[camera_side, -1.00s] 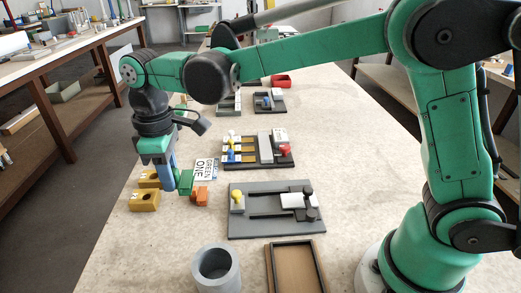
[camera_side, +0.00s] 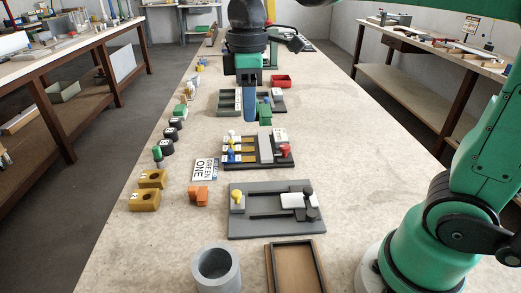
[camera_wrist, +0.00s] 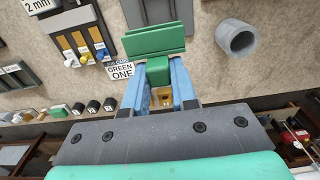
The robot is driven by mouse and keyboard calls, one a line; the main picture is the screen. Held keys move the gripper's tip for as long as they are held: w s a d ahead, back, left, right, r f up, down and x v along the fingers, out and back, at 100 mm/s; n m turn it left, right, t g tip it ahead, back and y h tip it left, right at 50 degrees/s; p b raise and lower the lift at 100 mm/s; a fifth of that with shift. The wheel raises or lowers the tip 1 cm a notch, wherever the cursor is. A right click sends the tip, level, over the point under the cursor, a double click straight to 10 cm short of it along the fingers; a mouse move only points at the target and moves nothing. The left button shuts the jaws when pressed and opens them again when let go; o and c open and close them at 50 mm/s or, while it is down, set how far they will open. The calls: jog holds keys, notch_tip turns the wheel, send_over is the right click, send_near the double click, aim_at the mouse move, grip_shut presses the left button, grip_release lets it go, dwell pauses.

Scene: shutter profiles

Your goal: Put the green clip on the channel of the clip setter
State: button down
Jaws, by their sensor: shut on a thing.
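My gripper (camera_side: 249,112) is high over the far middle of the table, blue fingers pointing down. It is shut on the green clip (camera_side: 265,114), which sticks out to the right of the fingers. In the wrist view, the clip (camera_wrist: 155,41) is a wide ridged green piece beyond the fingertips (camera_wrist: 159,80), with a green block between them. No readable label names the clip setter. A grey plate with a slide and yellow knob (camera_side: 268,230) lies at the front.
A three-channel fixture with coloured knobs (camera_side: 231,165) lies mid-table beside a "GREEN ONE" card (camera_side: 205,169). An orange block (camera_side: 198,195), yellow blocks (camera_side: 145,201), a grey cup (camera_side: 217,277) and a brown tray (camera_side: 272,280) stand nearer. The table's right side is clear.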

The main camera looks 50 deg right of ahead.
aim_at(257, 206)
jog(key=shift+s+d+f, duration=0.25)
jog(key=shift+s+d, duration=0.05)
jog(key=shift+d, duration=0.05)
notch_tip(257, 206, down, 20)
jog(key=shift+r, duration=0.2)
jog(key=shift+f, duration=0.15)
jog(key=c, duration=1)
grip_release()
jog(key=s+r+m+t, duration=0.1)
jog(key=r+m+t, duration=0.1)
jog(key=r+m, duration=0.1)
jog(key=s+r+m+t, duration=0.1)
jog(key=r+m+t, duration=0.1)
jog(key=r, duration=0.3)
jog(key=s+d+r+m+t, duration=0.1)
jog(key=r+m+t, duration=0.2)
jog(key=r+m, duration=0.1)
jog(key=shift+s+r, duration=0.3)
jog(key=shift+s, duration=0.05)
